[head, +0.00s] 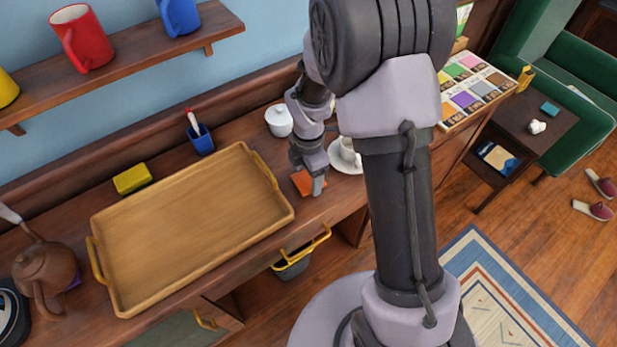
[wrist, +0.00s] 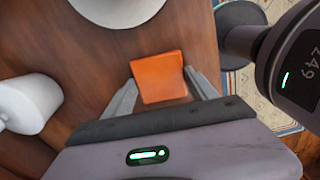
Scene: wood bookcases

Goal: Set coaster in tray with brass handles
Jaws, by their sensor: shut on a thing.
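The coaster is an orange square (head: 303,183) at the right of the tray, at my gripper's fingertips. In the wrist view the coaster (wrist: 159,77) sits between the two fingers. My gripper (head: 316,184) is shut on it, low over the wooden counter; I cannot tell whether the coaster still touches the wood. The tray with brass handles (head: 125,281) is a large, empty wooden tray to the left of my gripper. Its handles are on its left and right ends.
A white cup on a saucer (head: 345,160) stands just right of my gripper. A white lidded pot (head: 279,121) and a blue pen cup (head: 200,140) stand behind. A yellow block (head: 132,178) and brown teapot (head: 47,269) are near the tray. A shelf of mugs (head: 130,62) hangs above.

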